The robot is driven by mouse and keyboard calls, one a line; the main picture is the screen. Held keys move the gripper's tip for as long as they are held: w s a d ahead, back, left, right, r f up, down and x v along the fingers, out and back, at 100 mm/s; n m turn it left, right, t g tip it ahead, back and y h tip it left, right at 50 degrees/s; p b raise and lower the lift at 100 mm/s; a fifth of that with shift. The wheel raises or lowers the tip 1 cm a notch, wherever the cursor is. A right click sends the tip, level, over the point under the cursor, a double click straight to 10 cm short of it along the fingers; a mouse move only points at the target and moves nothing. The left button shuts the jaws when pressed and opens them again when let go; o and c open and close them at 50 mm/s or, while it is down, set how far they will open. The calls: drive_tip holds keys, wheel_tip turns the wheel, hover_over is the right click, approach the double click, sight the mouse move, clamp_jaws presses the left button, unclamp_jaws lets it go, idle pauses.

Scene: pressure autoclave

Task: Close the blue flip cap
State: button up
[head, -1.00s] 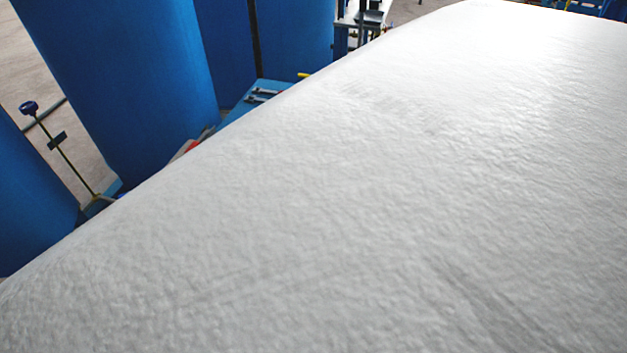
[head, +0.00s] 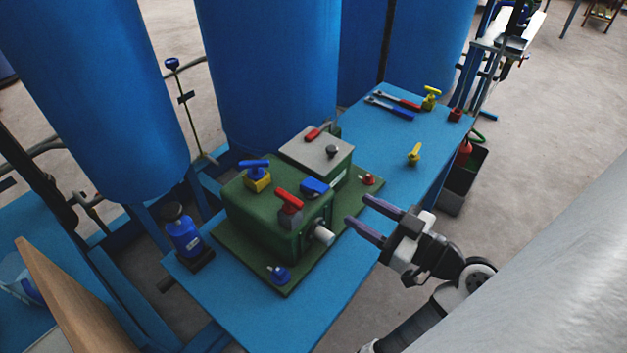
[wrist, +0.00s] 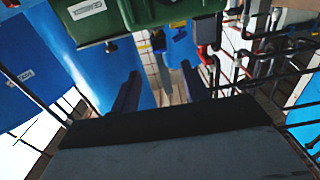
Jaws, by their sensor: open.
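A blue piece (head: 316,187), which looks like the flip cap, sits on the top right edge of the green box (head: 262,212). I cannot tell how far its lid is open. My gripper (head: 357,211) is open and empty, in the air to the right of the green box. Its two fingers point toward the box, apart from the blue piece. In the wrist view the fingers of my gripper (wrist: 160,72) are spread with nothing between them. Part of a green body (wrist: 95,18) shows at the top there. I cannot make out the cap for sure in that view.
The box stands on a blue bench (head: 245,318) with a red-handled valve (head: 289,203), a blue-handled valve (head: 255,172) and a blue bottle (head: 184,235). Tall blue tanks (head: 268,75) stand behind. A pale surface (head: 560,270) fills the lower right.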

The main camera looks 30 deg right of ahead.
sight(326, 191)
drive_tip(key=p+x, duration=0.2)
drive_tip(key=x, duration=1)
drive_tip(key=shift+w, duration=0.1)
drive_tip(key=c, duration=0.9)
drive_tip(key=shift+f, duration=0.1)
